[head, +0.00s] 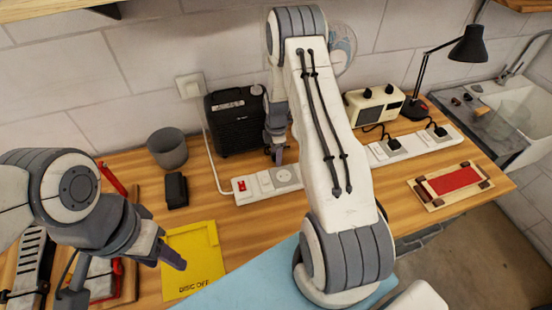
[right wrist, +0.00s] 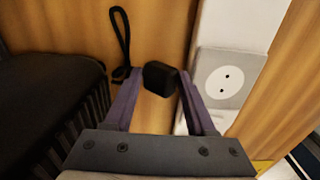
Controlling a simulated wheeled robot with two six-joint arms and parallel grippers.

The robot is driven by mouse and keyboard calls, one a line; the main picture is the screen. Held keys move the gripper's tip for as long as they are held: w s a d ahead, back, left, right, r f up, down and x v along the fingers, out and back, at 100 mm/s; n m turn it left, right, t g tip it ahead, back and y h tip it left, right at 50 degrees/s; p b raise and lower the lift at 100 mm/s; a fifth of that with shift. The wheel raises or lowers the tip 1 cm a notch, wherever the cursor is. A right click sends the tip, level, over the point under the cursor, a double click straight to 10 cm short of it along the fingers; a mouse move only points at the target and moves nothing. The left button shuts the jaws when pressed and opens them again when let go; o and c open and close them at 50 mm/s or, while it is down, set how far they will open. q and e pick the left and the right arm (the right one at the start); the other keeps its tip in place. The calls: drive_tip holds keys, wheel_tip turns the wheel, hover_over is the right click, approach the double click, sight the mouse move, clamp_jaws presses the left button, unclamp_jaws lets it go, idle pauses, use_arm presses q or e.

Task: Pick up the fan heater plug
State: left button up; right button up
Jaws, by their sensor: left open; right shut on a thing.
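The fan heater plug (right wrist: 160,78) is a small black block between the fingertips of my right gripper (right wrist: 158,84) in the right wrist view. That gripper is shut on it. A black cord (right wrist: 122,40) loops on the wood beside the left finger. In the head view my right gripper (head: 277,150) is low by the power strip (head: 247,197), just behind its sockets; the plug is hard to make out there. A socket with two holes (right wrist: 225,78) on the strip is right of the plug, apart from it. My left gripper (head: 172,260) is open above the yellow pad (head: 198,243).
A black ribbed heater-like box (head: 237,122) stands left of my right gripper. Two black plugs (head: 392,143) sit in the strip's right part, near a cream device (head: 374,105) and lamp (head: 468,45). A grey cup (head: 168,148) and black block (head: 176,190) stand left.

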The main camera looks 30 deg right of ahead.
drive_tip(key=r, duration=0.1)
drive_tip(key=r+b, duration=0.1)
drive_tip(key=shift+s+r, duration=0.3)
drive_tip(key=shift+s, duration=0.1)
use_arm(q)
wheel_tip(320, 180, down, 5)
drive_tip(key=b, duration=0.3)
drive_tip(key=shift+f+b, duration=0.1)
drive_tip(key=shift+b, duration=0.25)
use_arm(e)
drive_tip(key=s+r, duration=0.6)
drive_tip(key=s, duration=0.4)
drive_tip(key=shift+s+r, duration=0.3)
drive_tip(key=shift+r, duration=0.05)
